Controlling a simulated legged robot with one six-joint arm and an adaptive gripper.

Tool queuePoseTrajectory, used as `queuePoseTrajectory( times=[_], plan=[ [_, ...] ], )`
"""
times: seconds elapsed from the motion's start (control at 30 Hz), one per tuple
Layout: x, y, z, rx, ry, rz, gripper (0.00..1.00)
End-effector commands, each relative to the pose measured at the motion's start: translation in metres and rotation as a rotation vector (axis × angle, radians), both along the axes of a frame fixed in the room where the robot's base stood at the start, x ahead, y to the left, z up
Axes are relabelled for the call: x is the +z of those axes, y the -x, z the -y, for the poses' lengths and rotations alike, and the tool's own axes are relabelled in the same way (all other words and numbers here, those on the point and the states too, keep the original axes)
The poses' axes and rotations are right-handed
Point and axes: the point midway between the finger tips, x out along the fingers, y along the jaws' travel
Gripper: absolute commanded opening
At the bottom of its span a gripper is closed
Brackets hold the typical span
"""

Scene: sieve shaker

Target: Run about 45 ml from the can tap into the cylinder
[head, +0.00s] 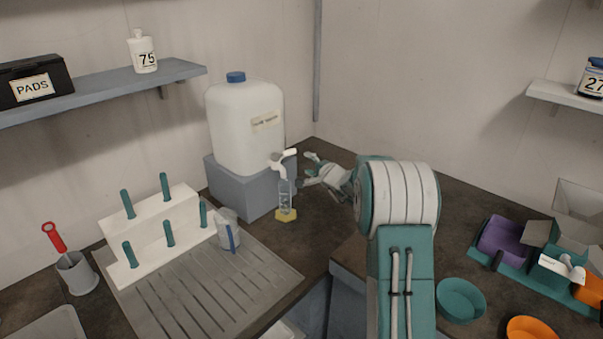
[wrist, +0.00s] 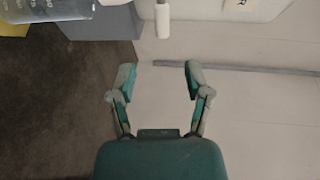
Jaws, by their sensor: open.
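The white can (head: 240,130) with a blue cap stands on a grey block (head: 245,195). Its white tap (head: 283,160) sticks out at the lower right, and a white part of the tap shows at the top of the wrist view (wrist: 163,20). The clear measuring cylinder (head: 285,192) stands upright below the tap on a yellow base (head: 286,215). Its graduated side shows at the top left of the wrist view (wrist: 48,8). I cannot read its level. My gripper (head: 308,169) is open and empty, just right of the tap and cylinder. Both fingers (wrist: 158,76) are apart in the wrist view.
A teal bowl (head: 461,300) and a purple-and-teal device (head: 505,240) are at the right. Dark counter behind my gripper is clear.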

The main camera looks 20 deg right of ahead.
Motion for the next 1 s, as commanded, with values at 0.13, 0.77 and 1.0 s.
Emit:
queuePoseTrajectory(
  times=[0.13, 0.77, 1.0],
  plan=[
    [0.006, -0.012, 0.010, 0.075, -0.013, 0.036, 0.64],
    [-0.002, -0.028, 0.032, 0.403, -0.058, -0.010, 0.64],
    [-0.009, -0.062, 0.008, 0.403, -0.058, -0.010, 0.64]
  ],
)
